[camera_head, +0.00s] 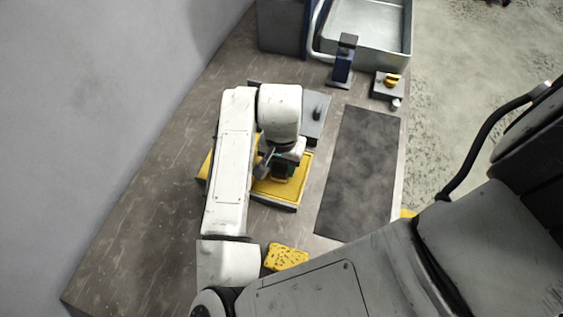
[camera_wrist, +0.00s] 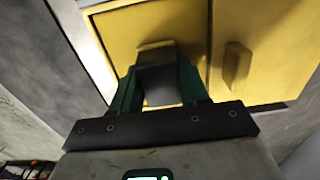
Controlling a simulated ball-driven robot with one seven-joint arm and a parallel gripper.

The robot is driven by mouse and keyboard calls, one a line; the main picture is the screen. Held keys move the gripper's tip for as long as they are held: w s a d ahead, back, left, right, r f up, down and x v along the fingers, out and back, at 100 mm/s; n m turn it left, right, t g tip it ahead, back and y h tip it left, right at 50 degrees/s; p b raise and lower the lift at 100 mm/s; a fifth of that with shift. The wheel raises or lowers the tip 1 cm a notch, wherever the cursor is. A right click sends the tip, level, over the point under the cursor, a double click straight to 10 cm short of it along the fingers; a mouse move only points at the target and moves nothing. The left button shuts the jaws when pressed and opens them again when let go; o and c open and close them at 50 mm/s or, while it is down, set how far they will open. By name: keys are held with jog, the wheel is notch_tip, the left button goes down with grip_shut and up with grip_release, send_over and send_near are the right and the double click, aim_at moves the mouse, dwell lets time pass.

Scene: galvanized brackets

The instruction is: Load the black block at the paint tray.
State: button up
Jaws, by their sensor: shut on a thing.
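The yellow paint tray (camera_head: 291,193) with a dark grey edge lies on the bench beneath my arm, which covers part of it. Its yellow surface (camera_wrist: 222,22) fills much of the wrist view and has a small raised yellow piece (camera_wrist: 237,65) on the right. My gripper (camera_head: 283,168) is over the tray. In the wrist view my gripper (camera_wrist: 160,92) has green fingers shut on the black block (camera_wrist: 160,84), which looks dark grey there. A shadow falls on the yellow close by. I cannot tell whether the block touches the tray. In the head view the block is hard to make out.
A dark mat (camera_head: 360,175) lies right of the tray. A yellow speckled sponge-like block (camera_head: 287,257) lies in front. A blue stand (camera_head: 343,62), a small fixture with a yellow part (camera_head: 389,84) and a metal basin (camera_head: 368,30) are at the back. The bench's left side is clear.

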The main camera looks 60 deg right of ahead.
jog(key=shift+r+p, duration=2.85)
jog(key=shift+r, duration=0.65)
jog(key=shift+f, duration=0.1)
